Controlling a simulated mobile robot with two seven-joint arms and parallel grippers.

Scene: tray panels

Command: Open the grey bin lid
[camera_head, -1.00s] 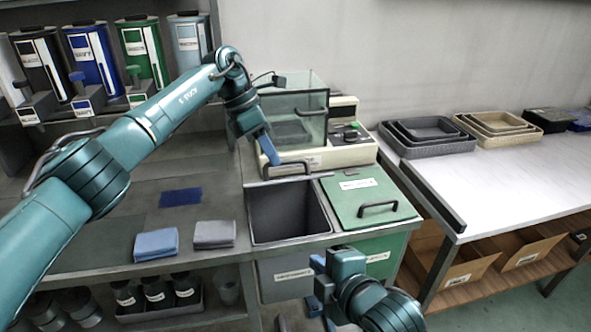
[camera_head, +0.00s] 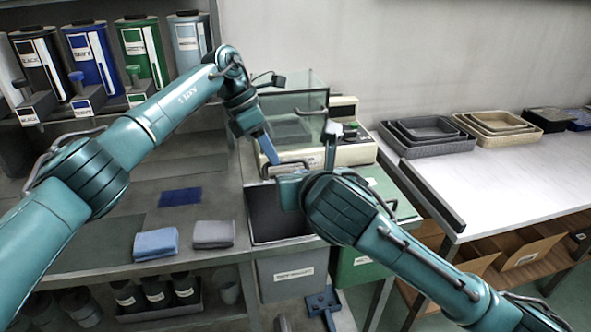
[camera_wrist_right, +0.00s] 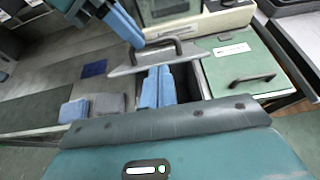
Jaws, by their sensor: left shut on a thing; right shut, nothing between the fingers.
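The grey bin (camera_head: 265,225) stands open at the top, with its dark inside showing in the head view. Its grey lid (camera_wrist_right: 140,63) is raised at the back of the opening, seen almost edge-on in the right wrist view. My left gripper (camera_head: 271,158) is shut on the lid's dark bar handle (camera_wrist_right: 180,45). My right gripper (camera_wrist_right: 157,85) is shut and empty, its blue fingers over the bin opening, in front of the lid. Whether they touch the lid I cannot tell. In the head view my right arm hides much of the lid and the bin's right side.
The green bin lid (camera_wrist_right: 240,70) is closed beside the grey bin. A glass-sided machine (camera_head: 340,152) stands right behind the bins. Folded blue (camera_head: 156,243) and grey (camera_head: 213,234) cloths lie left. A white table (camera_head: 530,175) with trays is at the right.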

